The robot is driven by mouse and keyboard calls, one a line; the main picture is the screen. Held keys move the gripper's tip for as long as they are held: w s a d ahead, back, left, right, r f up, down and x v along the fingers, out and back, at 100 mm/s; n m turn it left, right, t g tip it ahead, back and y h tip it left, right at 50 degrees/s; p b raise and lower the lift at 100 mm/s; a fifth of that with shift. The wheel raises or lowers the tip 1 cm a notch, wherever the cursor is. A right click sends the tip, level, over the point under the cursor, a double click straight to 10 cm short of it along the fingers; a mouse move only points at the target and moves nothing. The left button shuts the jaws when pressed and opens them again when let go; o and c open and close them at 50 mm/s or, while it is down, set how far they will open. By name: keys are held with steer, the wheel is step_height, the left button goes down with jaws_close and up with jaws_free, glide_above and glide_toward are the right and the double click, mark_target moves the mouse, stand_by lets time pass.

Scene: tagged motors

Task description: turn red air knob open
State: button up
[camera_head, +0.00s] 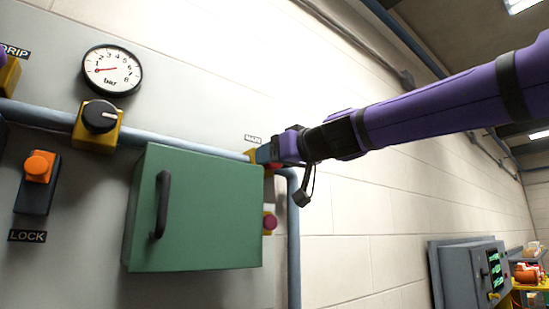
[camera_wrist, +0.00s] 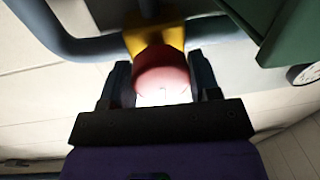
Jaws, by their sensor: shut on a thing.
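The red air knob (camera_wrist: 162,72) sits on a yellow valve body (camera_wrist: 155,35) on the blue-grey pipe, in the wrist view. My gripper (camera_wrist: 162,85) has one finger on each side of the knob and is shut on it. In the head view my gripper (camera_head: 272,155) is at the valve just past the upper right corner of the green box, near a "MAIN" label (camera_head: 253,139). Only a small bit of red shows there; my gripper hides most of the knob. The knob's turn angle cannot be told.
The green box (camera_head: 195,210) with a black handle (camera_head: 161,205) stands out from the wall close beside my gripper. The wall right of the pipe is clear.

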steer(key=m, duration=0.9)
steer(key=shift+f+t, duration=0.1)
steer(key=shift+t, duration=0.3)
steer(key=m, duration=0.5)
steer(key=shift+t, duration=0.3)
steer(key=shift+m+t+h, duration=0.3)
steer(key=shift+m+h, duration=0.1)
steer(key=shift+m, duration=1.5)
steer(key=o, duration=0.9)
steer(key=shift+s+d, duration=0.1)
